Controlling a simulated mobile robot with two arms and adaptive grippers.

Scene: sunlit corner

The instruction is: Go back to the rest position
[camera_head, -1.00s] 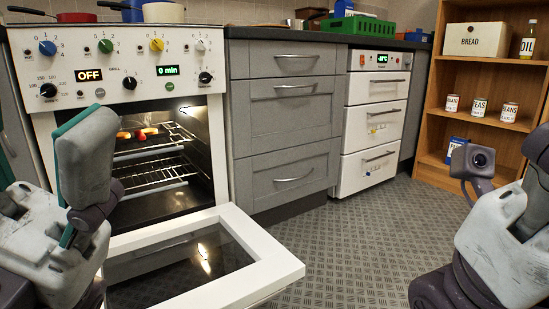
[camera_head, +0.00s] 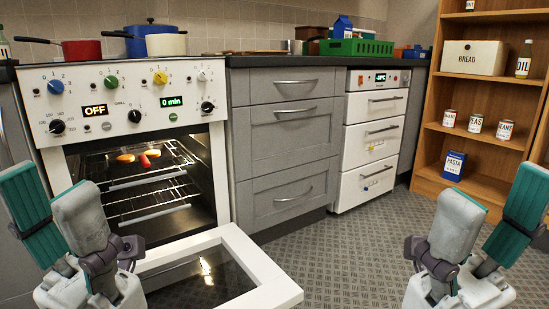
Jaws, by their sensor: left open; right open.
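My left gripper (camera_head: 55,205) is at the lower left, in front of the oven. Its two fingers with teal pads point up and stand apart, with nothing between them. My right gripper (camera_head: 487,215) is at the lower right, in front of the shelf. Its fingers also point up, apart and empty. Both grippers are clear of the furniture as far as I can see.
The oven (camera_head: 225,170) stands with its door (camera_head: 262,272) folded down, reaching out over the floor. Food pieces (camera_head: 147,157) lie on its upper rack. Grey drawers (camera_head: 290,150), a white freezer (camera_head: 370,140) and a wooden shelf (camera_head: 432,150) line the back. The middle floor (camera_head: 350,245) is clear.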

